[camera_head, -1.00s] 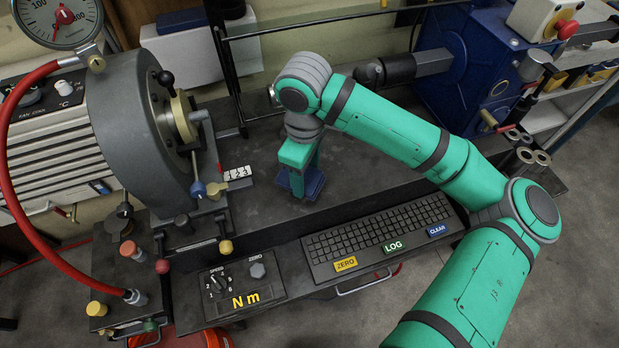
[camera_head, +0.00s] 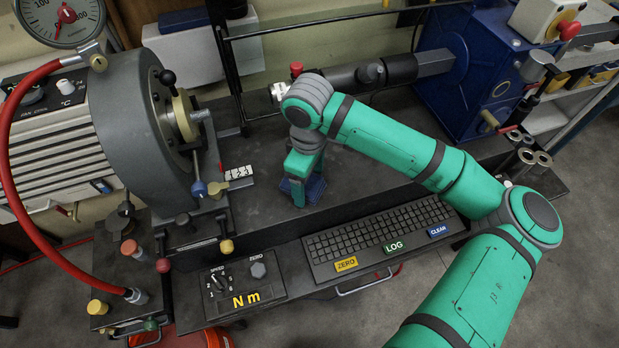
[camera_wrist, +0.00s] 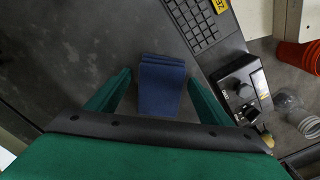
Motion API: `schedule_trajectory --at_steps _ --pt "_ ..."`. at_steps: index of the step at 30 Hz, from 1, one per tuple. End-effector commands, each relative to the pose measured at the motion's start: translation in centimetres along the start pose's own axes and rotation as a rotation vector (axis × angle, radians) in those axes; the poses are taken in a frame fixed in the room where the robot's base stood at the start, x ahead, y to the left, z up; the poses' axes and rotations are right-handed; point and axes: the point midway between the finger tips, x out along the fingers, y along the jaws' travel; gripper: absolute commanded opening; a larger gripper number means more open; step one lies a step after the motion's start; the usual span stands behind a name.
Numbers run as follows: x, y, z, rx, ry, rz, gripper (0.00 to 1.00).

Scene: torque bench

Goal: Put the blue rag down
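The blue rag (camera_head: 317,187) is a small folded cloth on the dark bench top, left of the keyboard's upper edge. In the head view my gripper (camera_head: 299,190) is directly over it and hides part of it. In the wrist view the rag (camera_wrist: 162,84) lies between the two green fingers of my gripper (camera_wrist: 158,88). A gap shows on each side of the rag, so the fingers are apart and not pressed on it. The rag seems to rest on the bench, though its underside is hidden.
The keyboard (camera_head: 383,232) and the speed panel (camera_head: 241,284) are along the bench's front edge. The large grey drum machine (camera_head: 127,120) stands to the left. A dark shaft (camera_head: 345,78) and blue machine (camera_head: 470,75) are behind. Bare bench lies around the rag.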

Motion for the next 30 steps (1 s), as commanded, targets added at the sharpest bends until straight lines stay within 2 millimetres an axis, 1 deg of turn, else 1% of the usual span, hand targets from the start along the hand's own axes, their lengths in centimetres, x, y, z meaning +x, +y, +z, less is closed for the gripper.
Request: schedule_trajectory --at_steps 7,11,14,17,24,30 --pt "0.0 0.1 0.1 0.002 0.000 0.000 0.73" --pt "-0.5 0.1 0.1 0.001 0.000 0.000 0.73" --pt "-1.8 0.1 0.0 0.000 0.000 0.002 0.73" --pt "-3.6 0.0 -0.1 -0.003 0.000 0.002 0.73" --pt "-8.5 -0.2 -0.5 -0.010 0.001 0.002 0.73" --pt "-11.2 -0.3 -0.7 -0.015 0.000 0.001 0.73"
